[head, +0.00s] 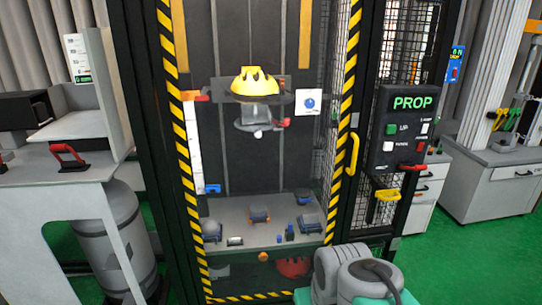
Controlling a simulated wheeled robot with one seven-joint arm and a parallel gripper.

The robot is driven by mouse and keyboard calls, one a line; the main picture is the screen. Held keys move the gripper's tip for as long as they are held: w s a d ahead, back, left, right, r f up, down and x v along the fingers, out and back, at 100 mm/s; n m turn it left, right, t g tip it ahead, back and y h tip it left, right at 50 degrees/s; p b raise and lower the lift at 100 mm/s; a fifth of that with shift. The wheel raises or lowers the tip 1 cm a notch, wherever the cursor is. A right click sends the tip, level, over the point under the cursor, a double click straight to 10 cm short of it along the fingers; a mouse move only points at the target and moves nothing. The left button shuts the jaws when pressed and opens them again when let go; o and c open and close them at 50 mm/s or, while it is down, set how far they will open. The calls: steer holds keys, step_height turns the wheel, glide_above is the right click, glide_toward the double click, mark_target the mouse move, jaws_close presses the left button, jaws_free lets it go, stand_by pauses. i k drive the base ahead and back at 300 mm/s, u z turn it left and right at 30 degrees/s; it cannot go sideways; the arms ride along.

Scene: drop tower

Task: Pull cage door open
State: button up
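The cage door (347,88) has a yellow-and-black striped border and stands at the front of the tall black-framed tower. A yellow handle (353,154) stands upright on its right side. The door looks shut, with its border lined up with the tower's frame. Part of my arm shows at the bottom, right of centre, below the handle and apart from it. My gripper's fingers do not show.
A yellow helmet (256,81) sits high inside the tower, above a grey base plate (238,216) with small parts. A control panel (405,130) marked PROP stands right of the handle. A workbench (60,190) is at left. Green floor (440,255) is open at right.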

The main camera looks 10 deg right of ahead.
mark_target(158, 16)
steer(key=u, duration=0.3)
steer(key=i, duration=1.35)
steer(key=z, duration=0.35)
